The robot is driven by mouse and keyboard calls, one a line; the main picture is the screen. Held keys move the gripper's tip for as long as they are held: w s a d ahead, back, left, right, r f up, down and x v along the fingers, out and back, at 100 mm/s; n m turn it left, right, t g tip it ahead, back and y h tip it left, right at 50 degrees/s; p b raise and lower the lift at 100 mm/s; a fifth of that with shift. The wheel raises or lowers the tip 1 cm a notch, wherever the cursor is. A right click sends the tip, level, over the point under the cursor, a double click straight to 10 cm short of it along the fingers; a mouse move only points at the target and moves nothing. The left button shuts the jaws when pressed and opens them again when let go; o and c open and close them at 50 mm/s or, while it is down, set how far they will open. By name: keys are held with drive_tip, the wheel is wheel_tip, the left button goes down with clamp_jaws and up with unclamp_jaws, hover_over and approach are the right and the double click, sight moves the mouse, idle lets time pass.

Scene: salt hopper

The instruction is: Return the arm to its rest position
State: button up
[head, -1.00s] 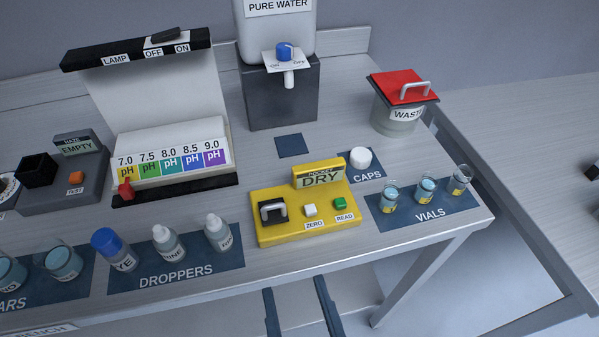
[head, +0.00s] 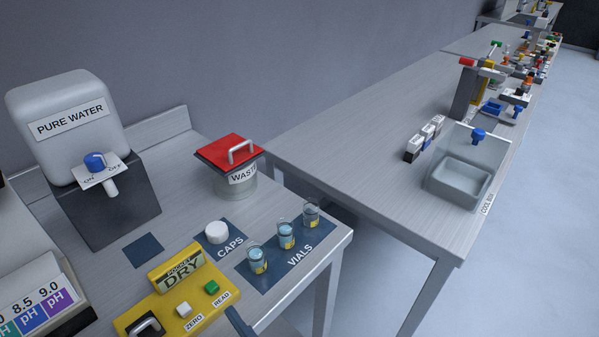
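The rest of the gripper and my arm are out of the frame. I cannot see a second finger or anything held.
On the near bench stand the pure water tank (head: 65,115), the red-lidded waste bin (head: 232,178), a white cap (head: 217,232) and three vials (head: 286,235). Open floor (head: 540,220) lies right.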

drive_tip(key=w+d+r+m+t+h, duration=0.2)
drive_tip(key=w+r+t, duration=0.2)
drive_tip(key=w+r, duration=0.6)
drive_tip(key=d+r+m+t+h, duration=0.2)
drive_tip(key=r+t+h, duration=0.1)
drive_tip(key=r, duration=0.6)
drive_tip(key=d+r+m+t+h, duration=0.1)
drive_tip(key=d+r+t+h, duration=0.15)
drive_tip(key=r, duration=0.65)
drive_tip(key=s+d+r+m+t+h+p, duration=0.1)
drive_tip(key=r+p, duration=0.5)
drive_tip(key=r, duration=0.6)
drive_tip(key=s+d+r+m+t+h+p, duration=0.2)
drive_tip(key=r+p, duration=0.5)
drive_tip(key=r, duration=0.5)
drive_tip(key=shift+s+m+t+h, duration=0.2)
drive_tip(key=shift+m+t+h, duration=0.35)
drive_tip(key=shift+t, duration=0.4)
drive_tip(key=shift+r, duration=0.1)
